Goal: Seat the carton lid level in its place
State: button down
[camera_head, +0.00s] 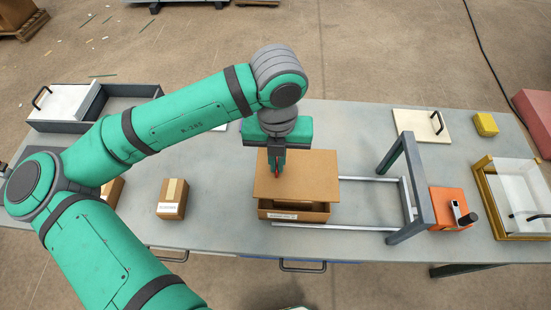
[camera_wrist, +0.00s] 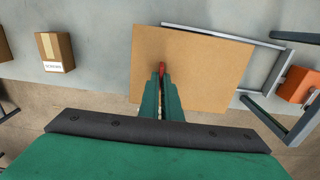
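The carton lid (camera_head: 310,172) is a flat brown board with a small red tab (camera_wrist: 162,68) standing up from it. My gripper (camera_head: 277,172) points down over the lid's left part, its fingers close together around the red tab. The wrist view also shows the lid (camera_wrist: 205,70) spread under the fingers. The open brown carton (camera_head: 292,216) stands below the lid, its front wall and label showing. A dark gap shows between the lid's front edge and the carton's front wall. The lid hides most of the carton's rim, so contact at the back cannot be told.
Grey rails (camera_head: 335,227) run right from the carton to a dark gantry frame (camera_head: 408,185) beside an orange block (camera_head: 450,208). A small closed box (camera_head: 172,198) stands left. A cream panel (camera_head: 420,124), yellow block (camera_head: 486,124) and yellow-framed tray (camera_head: 485,200) lie right.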

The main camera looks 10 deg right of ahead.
aim_at(277, 176)
jog(key=shift+s+f, duration=0.1)
jog(key=shift+f, duration=3.25)
jog(key=shift+f, duration=0.25)
jog(key=shift+f, duration=0.65)
jog(key=shift+f, duration=0.2)
jog(key=c, duration=1.9)
grip_release()
notch_tip(277, 176, up, 11)
jog(key=shift+f, duration=0.1)
